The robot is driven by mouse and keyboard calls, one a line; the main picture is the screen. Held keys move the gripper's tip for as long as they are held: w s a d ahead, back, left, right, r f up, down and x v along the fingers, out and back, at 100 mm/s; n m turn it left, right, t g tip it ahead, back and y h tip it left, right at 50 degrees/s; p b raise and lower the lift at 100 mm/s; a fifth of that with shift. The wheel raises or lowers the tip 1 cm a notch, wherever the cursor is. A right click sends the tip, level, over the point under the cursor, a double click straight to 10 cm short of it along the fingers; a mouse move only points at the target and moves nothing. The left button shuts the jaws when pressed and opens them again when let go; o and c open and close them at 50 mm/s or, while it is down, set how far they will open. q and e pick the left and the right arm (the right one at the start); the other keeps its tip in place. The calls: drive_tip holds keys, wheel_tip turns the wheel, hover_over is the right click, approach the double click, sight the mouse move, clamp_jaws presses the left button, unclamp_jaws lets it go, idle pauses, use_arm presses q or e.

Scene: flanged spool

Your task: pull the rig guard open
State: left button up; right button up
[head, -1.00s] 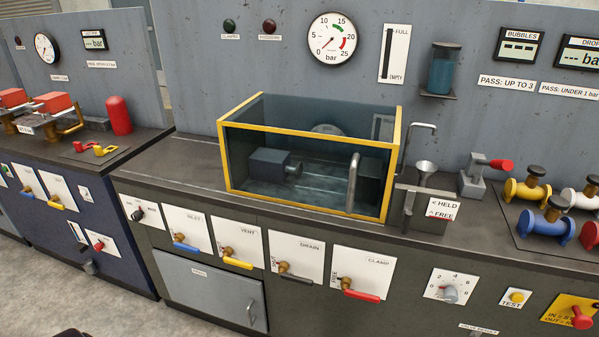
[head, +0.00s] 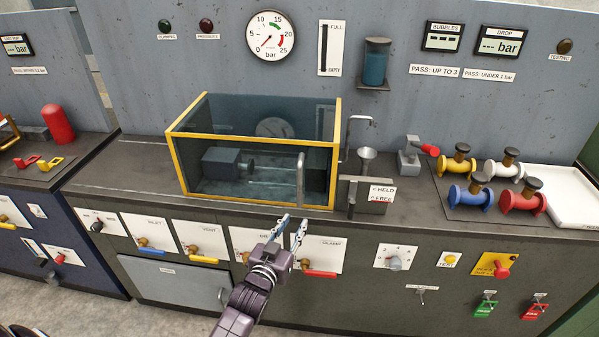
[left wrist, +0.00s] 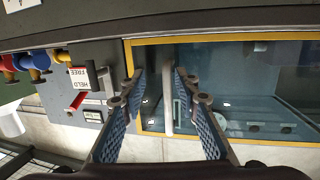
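The rig guard (head: 253,199) is a clear box with a yellow frame on the bench, and it looks closed at the front. Its grey upright bar handle (head: 300,175) is near the right end of the front. My left gripper (head: 293,222) is open and empty, just below and in front of the handle in the head view. In the left wrist view the open fingers of the gripper (left wrist: 159,76) point at the guard, and the handle (left wrist: 168,110) shows between them. Contact with it cannot be made out. My right gripper is not in view.
The HELD/FREE sign (head: 382,193) and a funnel (head: 367,158) stand right of the guard. Valve panels, including the red-handled clamp valve (head: 319,274), line the front below my left gripper. Coloured flanged spools (head: 471,195) sit farther right. The bench left of the guard is clear.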

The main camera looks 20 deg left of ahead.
use_arm(q)
drive_tip(key=t, duration=0.1)
approach(299, 185)
drive_tip(key=w, duration=0.3)
drive_tip(key=shift+w+a+f+p, duration=0.15)
drive_tip(key=shift+w+p, duration=0.15)
drive_tip(key=shift+w, duration=1)
drive_tip(key=shift+w+a+r+p, duration=0.1)
drive_tip(key=shift+w+p, duration=0.25)
drive_tip(key=shift+w, duration=0.95)
drive_tip(key=shift+w+a+f+p, duration=0.15)
drive_tip(key=shift+w+p, duration=0.15)
drive_tip(key=shift+w, duration=1.05)
drive_tip(key=shift+c, duration=0.3)
clamp_jaws()
